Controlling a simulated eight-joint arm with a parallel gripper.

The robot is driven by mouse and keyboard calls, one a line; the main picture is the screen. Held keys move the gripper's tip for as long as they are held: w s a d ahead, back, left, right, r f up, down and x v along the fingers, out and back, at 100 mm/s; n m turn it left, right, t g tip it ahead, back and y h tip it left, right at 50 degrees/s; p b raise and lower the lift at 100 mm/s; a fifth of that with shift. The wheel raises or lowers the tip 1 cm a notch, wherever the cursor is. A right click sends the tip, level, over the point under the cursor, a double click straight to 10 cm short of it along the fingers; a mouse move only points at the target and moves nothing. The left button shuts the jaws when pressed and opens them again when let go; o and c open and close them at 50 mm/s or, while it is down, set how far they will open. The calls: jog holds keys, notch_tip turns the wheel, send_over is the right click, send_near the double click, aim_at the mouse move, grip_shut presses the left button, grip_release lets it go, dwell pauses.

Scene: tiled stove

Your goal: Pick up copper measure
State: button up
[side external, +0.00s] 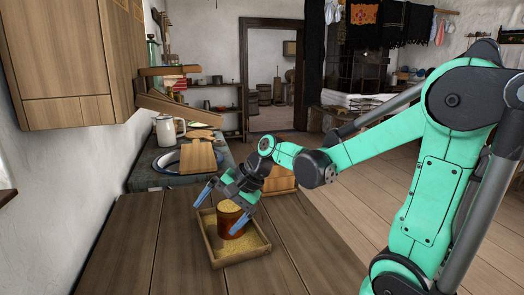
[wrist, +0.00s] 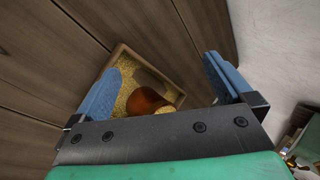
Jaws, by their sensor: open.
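The copper measure (side external: 232,222) is a reddish-brown cup, filled to the top with yellow grain. It stands in a shallow wooden tray (side external: 263,254) with more grain spread on its floor. My gripper (side external: 219,208) is open above the tray, its blue fingers apart on either side of the measure in the side view. In the wrist view the measure (wrist: 146,101) shows between the two fingers of my gripper (wrist: 163,82), nearer the left one. Its lower part in that view is hidden behind the gripper's palm. I cannot tell whether either finger touches it.
The tray sits on a plank worktop (side external: 130,240) with bare wood around it. Behind are a wooden board (side external: 198,157), a plate and a white jug (side external: 166,131) on the stove top. A wooden cabinet (side external: 65,55) hangs on the left wall.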

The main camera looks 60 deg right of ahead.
aim_at(230, 207)
jog(key=d+f+m+t+y, duration=0.1)
jog(key=d+m, duration=0.3)
jog(key=m, duration=0.1)
jog(key=w+d+f+m+t+y, duration=0.1)
jog(key=d+f+m+t, duration=0.1)
jog(key=d+m, duration=0.2)
jog(key=d+f+m+t+y, duration=0.1)
jog(key=d+m+t, duration=0.1)
jog(key=d+m, duration=0.3)
jog(key=shift+w+f+m, duration=0.25)
jog(key=shift+f+m, duration=0.15)
jog(key=shift+m, duration=0.5)
jog(key=shift+x, duration=2.7)
jog(key=shift+y, duration=0.3)
jog(key=c, duration=1.4)
